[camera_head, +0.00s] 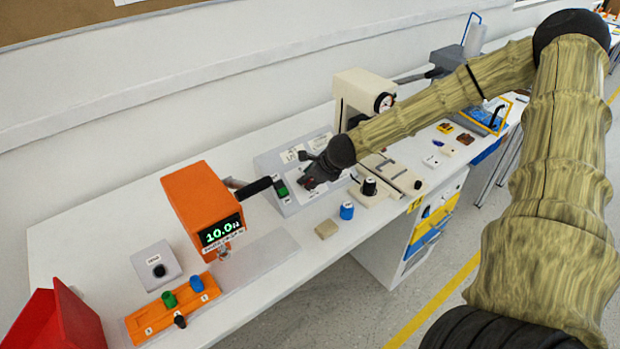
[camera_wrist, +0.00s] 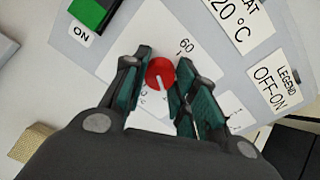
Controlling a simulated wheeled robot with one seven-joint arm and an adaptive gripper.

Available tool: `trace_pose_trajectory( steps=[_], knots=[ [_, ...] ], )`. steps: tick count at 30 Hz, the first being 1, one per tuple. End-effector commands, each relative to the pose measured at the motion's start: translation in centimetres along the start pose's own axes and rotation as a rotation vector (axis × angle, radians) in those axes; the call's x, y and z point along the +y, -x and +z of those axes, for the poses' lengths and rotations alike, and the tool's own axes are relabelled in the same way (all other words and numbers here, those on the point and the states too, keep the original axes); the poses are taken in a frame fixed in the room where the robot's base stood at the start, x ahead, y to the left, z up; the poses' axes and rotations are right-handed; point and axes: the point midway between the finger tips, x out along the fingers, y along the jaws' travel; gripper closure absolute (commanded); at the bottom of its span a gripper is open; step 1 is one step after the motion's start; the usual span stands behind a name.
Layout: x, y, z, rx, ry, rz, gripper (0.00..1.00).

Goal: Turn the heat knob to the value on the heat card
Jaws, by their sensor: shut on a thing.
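The heat knob (camera_wrist: 159,70) is a red disc with a white pointer line, seen between my fingertips in the wrist view. The line points toward the bottom of that view. A "60" mark (camera_wrist: 186,46) is printed beside the knob; other dial marks are partly hidden by my fingers. My gripper (camera_wrist: 161,72) is shut on the knob, one finger on each side. The heat card (camera_wrist: 236,24) is cut by the frame edge; "20 °C" is readable on it. In the head view, my gripper (camera_head: 312,182) is at the grey sloped panel (camera_head: 272,164) and hides the knob.
A green switch (camera_wrist: 92,10) with an "ON" label and a "LEGEND OFF-ON" card (camera_wrist: 277,87) flank the dial. An orange device (camera_head: 200,200) reading 10.0 stands left of the panel. A blue knob-like piece (camera_head: 347,211) and a tan block (camera_head: 326,229) lie in front.

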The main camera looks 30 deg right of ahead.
Motion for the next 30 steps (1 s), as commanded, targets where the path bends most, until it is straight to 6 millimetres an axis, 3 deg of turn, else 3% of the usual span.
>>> trace_pose_trajectory(
  steps=[2,3,6,20,30],
  knots=[
    [-0.1,0.0,0.0,0.000,0.000,-0.002,0.96],
    [-0.1,0.0,0.0,0.000,0.000,-0.002,0.68],
    [-0.1,0.0,0.0,0.000,0.001,-0.002,0.50],
    [0.0,0.3,0.0,0.000,0.001,-0.001,0.49],
    [-0.1,2.8,0.1,-0.002,0.000,-0.001,0.49]
  ],
)
